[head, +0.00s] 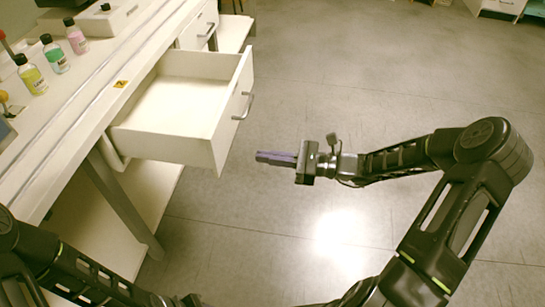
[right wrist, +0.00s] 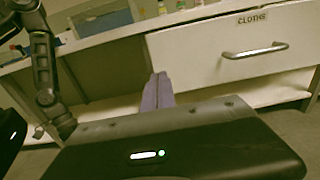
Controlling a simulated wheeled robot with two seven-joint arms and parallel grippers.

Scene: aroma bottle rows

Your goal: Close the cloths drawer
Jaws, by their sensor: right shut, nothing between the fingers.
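The cloths drawer (head: 177,107) is pulled well out from under the white counter in the head view, and its inside looks empty. Its front, marked CLOTHS, fills the upper right of the right wrist view (right wrist: 205,57), with a metal bar handle (right wrist: 255,51). My right gripper (head: 262,157) is shut and empty, its purple fingers pointing left. It is just right of the drawer front's near end, apart from it. In the right wrist view its fingertips (right wrist: 158,78) show near the drawer front's lower left corner. My left gripper is not clearly visible.
The white counter (head: 101,101) holds yellow, green and pink bottles (head: 76,38) in a row. A second drawer (head: 199,25) with a handle is beyond the open one. A counter leg (head: 124,205) stands below. The grey floor (head: 340,70) to the right is clear.

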